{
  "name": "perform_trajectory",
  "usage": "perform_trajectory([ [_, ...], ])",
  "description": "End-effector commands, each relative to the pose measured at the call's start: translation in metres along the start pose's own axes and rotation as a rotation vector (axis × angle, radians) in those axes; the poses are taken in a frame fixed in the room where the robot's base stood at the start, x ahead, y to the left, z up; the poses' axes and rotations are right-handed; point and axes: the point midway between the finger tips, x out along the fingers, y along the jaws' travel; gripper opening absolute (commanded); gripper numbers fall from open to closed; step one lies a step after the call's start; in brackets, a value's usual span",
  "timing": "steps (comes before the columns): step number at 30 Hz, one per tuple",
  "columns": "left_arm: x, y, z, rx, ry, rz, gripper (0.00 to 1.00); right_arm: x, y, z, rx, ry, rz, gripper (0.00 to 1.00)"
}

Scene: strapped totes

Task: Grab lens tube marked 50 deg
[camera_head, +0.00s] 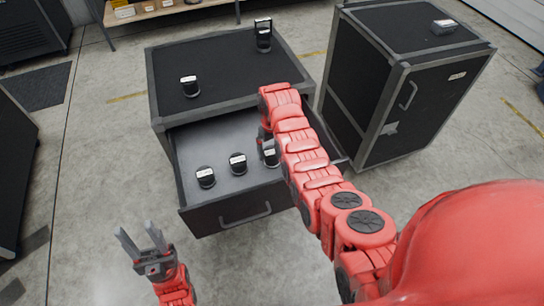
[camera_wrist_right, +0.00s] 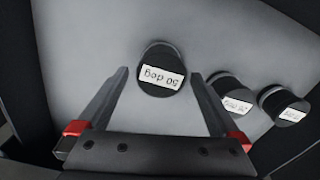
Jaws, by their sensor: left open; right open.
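The black lens tube with a white label reading "50 deg" (camera_wrist_right: 161,72) stands in the open drawer, between and just ahead of the spread fingers of my right gripper (camera_wrist_right: 158,84), apparently untouched. In the head view it seems to be the rightmost drawer tube (camera_head: 270,158), partly covered by my right arm. My right gripper (camera_head: 264,138) is mostly hidden there. It is open and empty. My left gripper (camera_head: 138,236) is open and empty, low in front of the drawer at the left.
Two more labelled tubes stand in the drawer (camera_head: 229,203), one in the middle (camera_head: 238,164) and one at left (camera_head: 205,177). More tubes stand on the black cabinet top (camera_head: 220,75). A second black case (camera_head: 400,90) stands at right. The drawer walls bound the space.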

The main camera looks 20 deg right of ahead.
Motion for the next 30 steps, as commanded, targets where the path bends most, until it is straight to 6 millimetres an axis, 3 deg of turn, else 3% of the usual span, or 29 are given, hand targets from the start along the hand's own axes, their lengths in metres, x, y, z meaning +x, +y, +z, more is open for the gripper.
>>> perform_trajectory([
  [8, 0.022, -0.001, -0.004, 0.0, 0.0, 0.0, 0.5, 0.024, -0.002, 0.005, 0.0, -0.005, -0.001, 1.0],
  [12, 0.018, -0.001, -0.003, 0.0, 0.0, 0.0, 0.5, 0.04, -0.002, 0.004, -0.001, -0.004, -0.001, 1.0],
  [27, 0.018, -0.001, -0.003, 0.0, 0.0, 0.0, 0.5, 0.05, -0.002, 0.003, 0.001, 0.003, 0.0, 1.0],
  [30, 0.018, -0.001, -0.003, 0.0, 0.0, 0.0, 0.5, 0.05, -0.002, 0.003, 0.0, 0.002, 0.0, 0.84],
])
